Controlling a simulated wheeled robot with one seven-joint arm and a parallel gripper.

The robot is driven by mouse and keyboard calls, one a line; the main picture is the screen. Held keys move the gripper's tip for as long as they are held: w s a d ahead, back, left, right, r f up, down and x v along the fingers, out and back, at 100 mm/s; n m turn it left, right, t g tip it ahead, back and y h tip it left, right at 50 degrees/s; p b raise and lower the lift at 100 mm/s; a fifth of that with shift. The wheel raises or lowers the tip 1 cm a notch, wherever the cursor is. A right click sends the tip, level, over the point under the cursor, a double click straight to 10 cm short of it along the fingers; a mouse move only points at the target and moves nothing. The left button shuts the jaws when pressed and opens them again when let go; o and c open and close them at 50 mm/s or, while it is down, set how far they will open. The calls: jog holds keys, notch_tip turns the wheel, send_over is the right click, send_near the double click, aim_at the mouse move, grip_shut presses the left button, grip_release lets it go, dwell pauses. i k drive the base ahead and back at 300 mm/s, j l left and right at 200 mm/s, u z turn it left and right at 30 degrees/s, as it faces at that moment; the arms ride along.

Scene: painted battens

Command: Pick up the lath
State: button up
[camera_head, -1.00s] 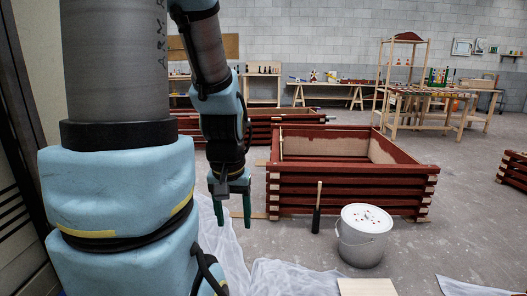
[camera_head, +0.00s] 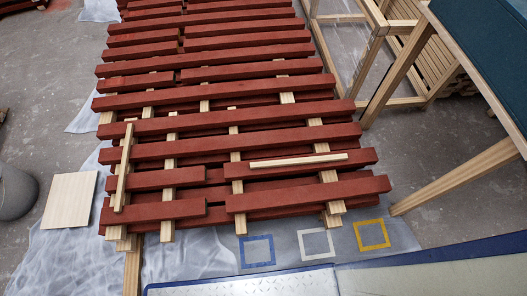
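A thin, pale wooden lath (camera_head: 298,160) lies nearly level across the top of a red batten in the stack, right of the middle of the head view. A second pale strip (camera_head: 123,168) lies near the left end of the stack, running front to back across the batten ends. I cannot tell from the picture which of the two the task means. The red-painted battens (camera_head: 230,110) lie in rows on pale wooden bearers. My gripper is not in view now.
Blue, white and yellow tape squares (camera_head: 318,243) mark the plastic sheet in front of the stack. A wooden-legged table (camera_head: 495,158) stands close on the right. A pale board (camera_head: 70,199) and a grey bucket (camera_head: 15,190) are at the left. Bare floor shows at the far left.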

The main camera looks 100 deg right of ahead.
aim_at(330, 158)
jog(key=z, duration=0.5)
jog(key=k+z, duration=0.1)
jog(key=z, duration=0.4)
jog(key=j+z, duration=0.1)
jog(key=z, duration=0.4)
jog(key=k+z, duration=0.1)
jog(key=z, duration=0.9)
jog(key=l+z, duration=0.1)
jog(key=z, duration=0.4)
jog(key=k+l+z, duration=0.1)
jog(key=z, duration=0.4)
